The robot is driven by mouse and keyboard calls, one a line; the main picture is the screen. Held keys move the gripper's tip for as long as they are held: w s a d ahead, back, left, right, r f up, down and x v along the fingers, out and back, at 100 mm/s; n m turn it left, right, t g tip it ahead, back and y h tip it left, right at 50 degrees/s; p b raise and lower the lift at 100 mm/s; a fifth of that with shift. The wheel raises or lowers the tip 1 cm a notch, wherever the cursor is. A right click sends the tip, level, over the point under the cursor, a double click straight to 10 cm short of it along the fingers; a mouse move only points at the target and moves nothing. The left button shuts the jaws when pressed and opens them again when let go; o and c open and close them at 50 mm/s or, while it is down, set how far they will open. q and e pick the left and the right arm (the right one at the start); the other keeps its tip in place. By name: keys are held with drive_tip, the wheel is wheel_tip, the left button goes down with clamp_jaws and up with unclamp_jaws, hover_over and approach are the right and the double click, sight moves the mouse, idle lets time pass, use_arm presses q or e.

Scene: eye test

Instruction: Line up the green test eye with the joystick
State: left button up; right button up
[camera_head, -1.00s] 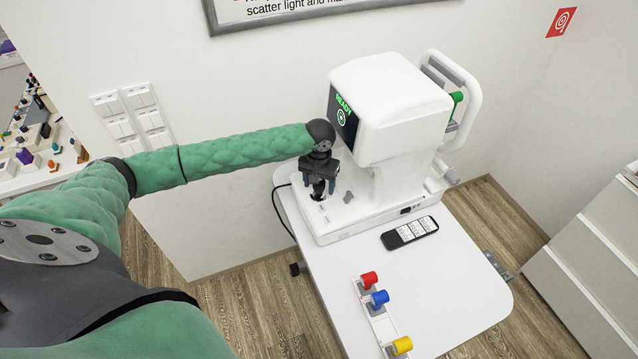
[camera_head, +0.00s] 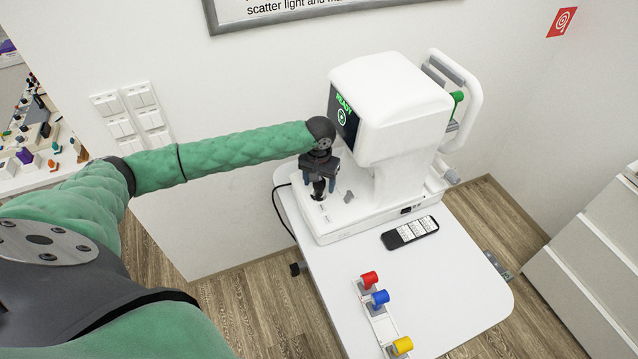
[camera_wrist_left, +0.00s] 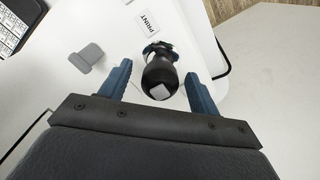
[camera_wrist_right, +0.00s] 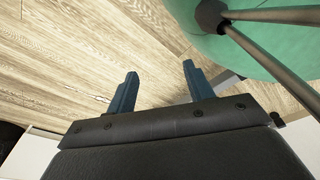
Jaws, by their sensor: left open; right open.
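The white eye-test machine (camera_head: 400,110) stands on a white table. Its dark screen (camera_head: 342,118) reads READY in green above a green ring mark. The green test eye (camera_head: 457,98) sits at the frame on the machine's far side. The black joystick (camera_wrist_left: 160,72) rises from the machine's base near a PRINT label. My left gripper (camera_head: 320,184) is open, pointing down over the joystick; in the left wrist view its fingers lie on either side of the knob, with gaps showing. My right gripper (camera_wrist_right: 160,70) is open and empty above the wooden floor, outside the head view.
A black handset (camera_head: 410,233) lies on the table (camera_head: 460,290) beside the base. A strip with red (camera_head: 369,279), blue (camera_head: 380,297) and yellow (camera_head: 402,345) knobs is nearer. A grey tab (camera_wrist_left: 87,57) stands close to the joystick. White drawers (camera_head: 590,270) are at right.

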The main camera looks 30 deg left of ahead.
use_arm(q)
wheel_tip(320, 180, up, 6)
drive_tip(key=shift+r+b, duration=0.1)
drive_tip(key=shift+b, duration=1.1)
drive_tip(key=shift+r, duration=0.5)
use_arm(e)
drive_tip(key=w+a+r, duration=0.1)
drive_tip(key=w, duration=0.5)
drive_tip(key=shift+r+t, duration=0.3)
